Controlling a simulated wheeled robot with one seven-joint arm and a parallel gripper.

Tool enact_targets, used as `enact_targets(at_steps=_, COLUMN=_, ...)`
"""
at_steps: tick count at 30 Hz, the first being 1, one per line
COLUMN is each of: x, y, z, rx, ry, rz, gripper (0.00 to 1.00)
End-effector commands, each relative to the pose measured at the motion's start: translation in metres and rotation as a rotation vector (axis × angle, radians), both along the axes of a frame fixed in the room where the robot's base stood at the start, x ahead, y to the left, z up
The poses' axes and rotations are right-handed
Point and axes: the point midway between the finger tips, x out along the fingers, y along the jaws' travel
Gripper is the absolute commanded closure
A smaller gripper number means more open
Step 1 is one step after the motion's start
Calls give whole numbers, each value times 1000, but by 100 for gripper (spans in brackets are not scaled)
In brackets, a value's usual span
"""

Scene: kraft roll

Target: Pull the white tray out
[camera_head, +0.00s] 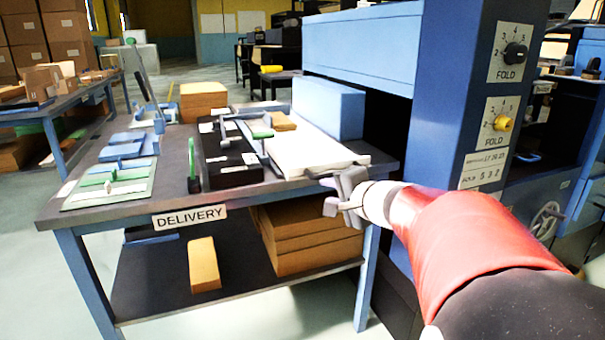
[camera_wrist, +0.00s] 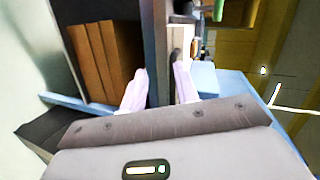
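The white tray (camera_head: 308,152) lies flat on the right part of the delivery table, beside a blue block. Its near end reaches the table's front edge, where a grey lip (camera_head: 345,163) shows. My gripper (camera_head: 335,192) is at that front right corner, just below and in front of the lip. In the wrist view, my gripper's two pale fingers (camera_wrist: 160,72) stand apart, with the table's edge beyond them and nothing clearly held between them. Whether a finger touches the tray is not clear.
The table (camera_head: 95,212) has a black unit (camera_head: 228,160) left of the tray and a blue block (camera_head: 328,107) at its right. A blue machine (camera_head: 450,120) stands close on the right. Brown stacks (camera_head: 305,238) sit on the lower shelf. The floor in front is clear.

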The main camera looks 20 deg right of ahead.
Motion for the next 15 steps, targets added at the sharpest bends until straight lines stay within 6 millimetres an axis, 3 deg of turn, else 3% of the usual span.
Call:
enact_targets(at_steps=1, x=9, y=-24, z=2, rx=45, ry=-24, rz=-64, gripper=70)
enact_targets(at_steps=3, x=16, y=-47, z=5, rx=92, ry=-53, rz=-130, gripper=70)
enact_targets(at_steps=6, x=21, y=-67, z=7, rx=132, ry=-78, rz=-185, gripper=70)
enact_targets(at_steps=11, x=33, y=-72, z=6, rx=146, ry=-88, rz=-202, gripper=70)
enact_targets(at_steps=15, x=55, y=-71, z=2, rx=147, ry=-87, rz=-200, gripper=70)
